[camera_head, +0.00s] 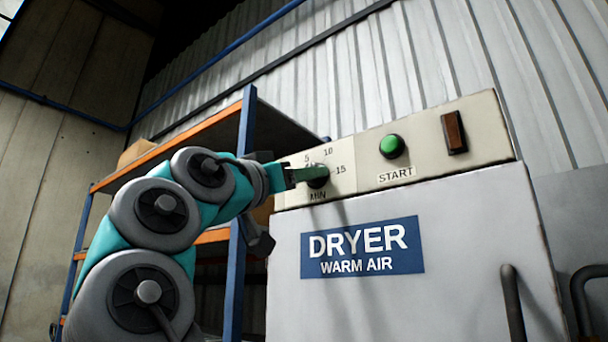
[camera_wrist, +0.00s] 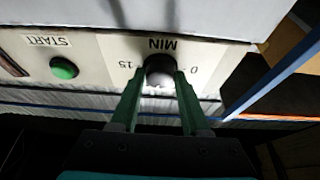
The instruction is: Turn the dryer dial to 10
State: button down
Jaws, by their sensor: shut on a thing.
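The dryer (camera_head: 455,225) is a white cabinet with a cream control panel and a blue label reading DRYER WARM AIR. The dark round dial (camera_head: 320,183) sits at the panel's left end, with 5, 10 and 15 around it and MIN below. My gripper (camera_head: 312,174) reaches it from the left, its green fingers closed on it. In the wrist view, which is upside down, the dial (camera_wrist: 160,66) is between the two fingertips (camera_wrist: 158,82), with 15 to its left and 0 to its right. I cannot tell which number the dial points at.
A green START button (camera_head: 392,146) and a brown rocker switch (camera_head: 454,132) are on the panel right of the dial. An orange and blue shelf rack (camera_head: 243,140) stands behind my arm. A dark handle (camera_head: 517,303) is on the cabinet's lower right.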

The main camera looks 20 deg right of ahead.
jog(key=shift+w+a+m+g+h+p, duration=0.1)
jog(key=shift+m+g+h+p, duration=0.3)
jog(key=shift+m+g+p, duration=0.75)
jog(key=shift+w+m+g+h+p, duration=0.1)
jog(key=shift+m+g+h+p, duration=0.35)
jog(key=shift+m+p, duration=1.3)
jog(key=shift+m+b, duration=0.5)
jog(key=shift+c, duration=1.9)
grip_release()
jog(key=v, duration=0.7)
jog(key=shift+s+a+b, duration=0.2)
jog(key=shift+a+b, duration=0.15)
jog(key=shift+b, duration=0.1)
jog(key=shift+f, duration=0.1)
